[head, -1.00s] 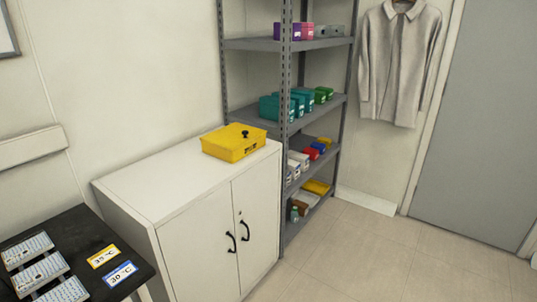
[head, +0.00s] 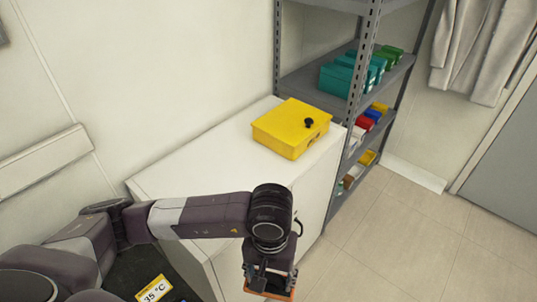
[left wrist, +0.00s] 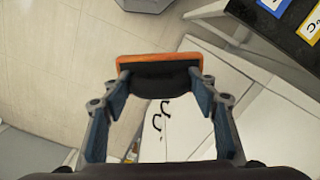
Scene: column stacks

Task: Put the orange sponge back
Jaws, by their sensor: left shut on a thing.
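The orange sponge (left wrist: 158,59) has an orange layer and a dark layer. It is between the fingers of my left gripper (left wrist: 158,78), which is shut on it. In the head view the sponge (head: 268,294) shows as an orange strip near the bottom edge. There my left gripper (head: 268,278) points down in front of the white cabinet (head: 190,185). In the left wrist view the cabinet's black handles show below the sponge, apart from it. My right gripper is in neither current view.
A yellow box (head: 290,130) with a black knob stands on the cabinet top. A grey shelf rack (head: 310,88) beside it holds teal, green, red, blue and yellow things. A dark table with a 35 °C card (head: 153,289) is at lower left. The floor (head: 410,240) at right is clear.

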